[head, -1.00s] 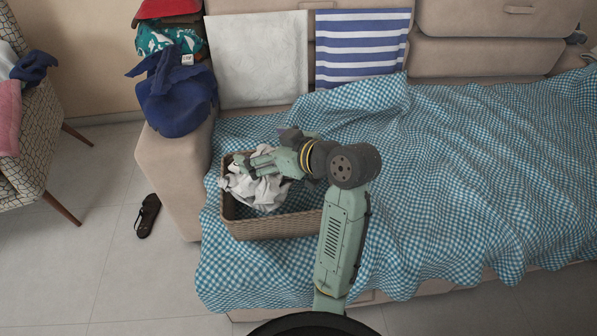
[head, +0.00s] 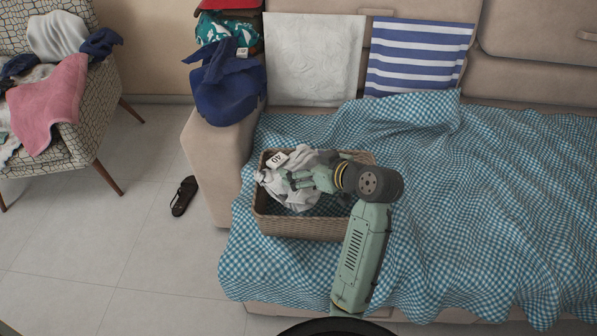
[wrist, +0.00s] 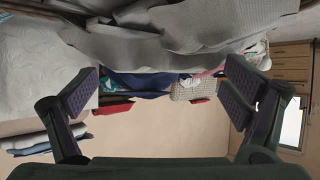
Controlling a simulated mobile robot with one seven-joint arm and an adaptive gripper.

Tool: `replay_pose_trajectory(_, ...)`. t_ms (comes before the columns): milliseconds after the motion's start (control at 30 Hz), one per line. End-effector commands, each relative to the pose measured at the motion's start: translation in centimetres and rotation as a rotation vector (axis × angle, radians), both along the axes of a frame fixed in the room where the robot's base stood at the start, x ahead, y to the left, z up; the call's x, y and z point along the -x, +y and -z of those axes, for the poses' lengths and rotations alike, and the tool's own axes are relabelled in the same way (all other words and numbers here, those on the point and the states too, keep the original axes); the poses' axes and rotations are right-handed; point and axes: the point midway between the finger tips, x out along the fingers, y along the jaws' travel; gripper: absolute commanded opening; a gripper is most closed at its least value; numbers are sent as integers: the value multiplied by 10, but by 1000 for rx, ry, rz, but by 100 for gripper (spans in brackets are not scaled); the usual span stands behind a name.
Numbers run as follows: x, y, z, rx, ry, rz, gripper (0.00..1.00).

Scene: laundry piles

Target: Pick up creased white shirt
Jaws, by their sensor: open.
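The creased white shirt (head: 301,202) lies bunched in the left part of the wicker basket (head: 300,228) on the sofa, its upper part at the basket's rim. My gripper (head: 288,180) is over the shirt, pointing left, with its fingers in front of the cloth. In the wrist view, my gripper (wrist: 163,92) is open, its two fingers wide apart. Pale grey cloth (wrist: 190,30), apparently the shirt, fills the top of that view. I cannot tell whether the fingers touch it. Part of the shirt is hidden behind my gripper.
A blue-checked throw (head: 450,190) covers the sofa seat. Two cushions, white (head: 312,55) and striped (head: 418,55), stand behind the basket. A chair with clothes (head: 85,130) is at left, and a sandal (head: 184,195) on the floor.

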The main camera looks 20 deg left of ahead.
Motion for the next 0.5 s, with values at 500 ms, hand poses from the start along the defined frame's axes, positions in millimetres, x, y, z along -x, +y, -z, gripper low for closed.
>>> replay_pose_trajectory(500,-5,10,6,0,-2,0,84)
